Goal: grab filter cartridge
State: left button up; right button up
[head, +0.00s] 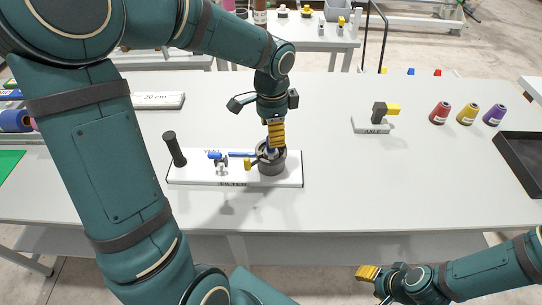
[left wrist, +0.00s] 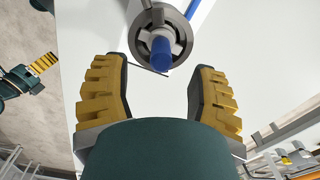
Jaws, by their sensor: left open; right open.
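A dark grey round housing (head: 272,164) stands on a white board (head: 202,180) on the table. In the left wrist view the housing (left wrist: 178,22) has an open, spoked top. A blue cylinder (left wrist: 160,50), apparently the filter cartridge, shows at its middle; in the head view my gripper largely hides it. My left gripper (head: 275,146) points down over the housing. In the left wrist view its yellow fingers (left wrist: 159,68) are spread, with the blue cylinder between and beyond them; contact cannot be told. My right gripper (head: 368,273) is open and empty, low in front of the table.
The board also carries a black upright handle (head: 174,149), a blue valve (head: 219,160) and a blue pipe (head: 242,154). The table's middle right is clear.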

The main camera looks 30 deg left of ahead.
aim_at(271, 152)
pick_arm(q)
notch_tip(271, 152, down, 5)
jog(key=shift+w+r+b, duration=0.1)
jog(key=shift+r+b, duration=0.1)
jog(key=shift+b, duration=0.4)
jog(key=shift+r, duration=0.1)
grip_shut()
